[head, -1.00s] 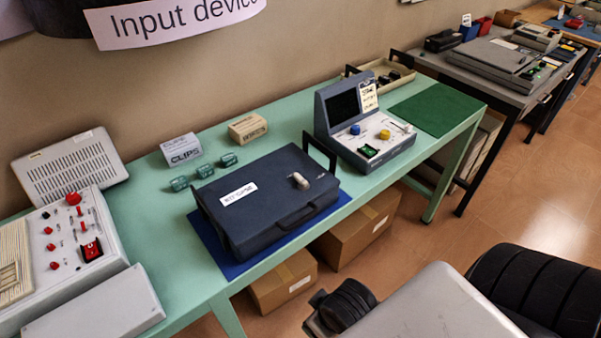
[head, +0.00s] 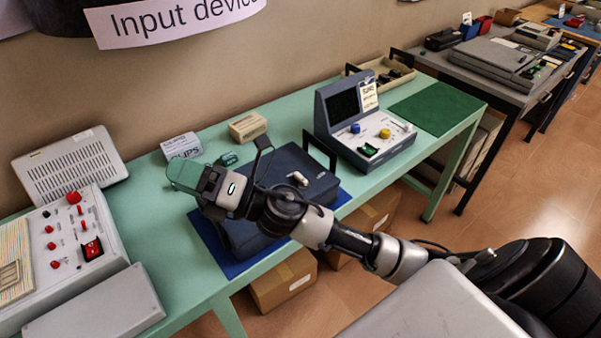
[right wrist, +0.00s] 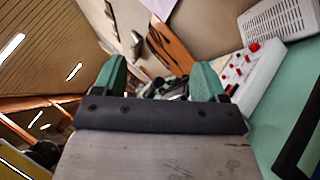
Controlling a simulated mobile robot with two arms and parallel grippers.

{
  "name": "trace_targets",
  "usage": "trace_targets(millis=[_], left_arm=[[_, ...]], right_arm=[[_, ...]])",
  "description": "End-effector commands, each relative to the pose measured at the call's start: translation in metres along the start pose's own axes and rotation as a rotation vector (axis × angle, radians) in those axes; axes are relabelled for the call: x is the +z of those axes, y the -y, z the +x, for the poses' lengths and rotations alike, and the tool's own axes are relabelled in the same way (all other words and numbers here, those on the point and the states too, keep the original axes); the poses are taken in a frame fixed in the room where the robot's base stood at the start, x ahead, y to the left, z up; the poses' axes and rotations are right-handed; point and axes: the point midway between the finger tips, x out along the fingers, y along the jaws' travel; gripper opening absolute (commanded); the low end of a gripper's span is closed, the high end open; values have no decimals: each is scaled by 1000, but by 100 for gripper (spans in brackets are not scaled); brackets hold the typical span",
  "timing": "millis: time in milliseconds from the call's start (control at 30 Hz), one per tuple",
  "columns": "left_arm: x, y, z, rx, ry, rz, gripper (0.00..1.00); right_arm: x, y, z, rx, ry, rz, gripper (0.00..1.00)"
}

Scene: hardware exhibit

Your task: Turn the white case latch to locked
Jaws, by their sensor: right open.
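The dark blue case (head: 318,180) lies flat on the green table. Its small white latch (head: 298,179) sits on the lid, right of the lid's middle, and is visible past my right arm. The exact angle of the latch is too small to tell. My right gripper (head: 187,175) is above the left side of the case, well to the left of the latch. In the right wrist view its two green fingers (right wrist: 158,80) are apart, with nothing clearly between them. My right arm hides the label and much of the lid's left part. My left gripper is out of view.
A blue mat (head: 207,240) lies under the case. Right of the case stands a grey console (head: 357,125) with knobs. Small boxes (head: 248,127) stand behind it. A white control panel (head: 70,240) is at the left. The green mat (head: 438,108) is bare.

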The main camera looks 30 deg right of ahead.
Motion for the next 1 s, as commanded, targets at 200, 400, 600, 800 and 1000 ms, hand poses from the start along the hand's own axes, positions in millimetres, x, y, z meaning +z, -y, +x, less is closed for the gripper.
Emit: trace_targets(millis=[200,400,600,800,1000], left_arm=[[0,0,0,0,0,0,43],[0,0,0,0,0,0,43],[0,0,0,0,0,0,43],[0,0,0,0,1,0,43],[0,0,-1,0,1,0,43]], right_arm=[[-29,13,5,127,-568,-584,72],[-6,66,-37,110,-1137,-1015,72],[82,102,-103,-55,-1706,-1229,72],[157,97,-154,-231,-2061,-1212,72],[174,95,-170,-283,-2156,-1178,72]])
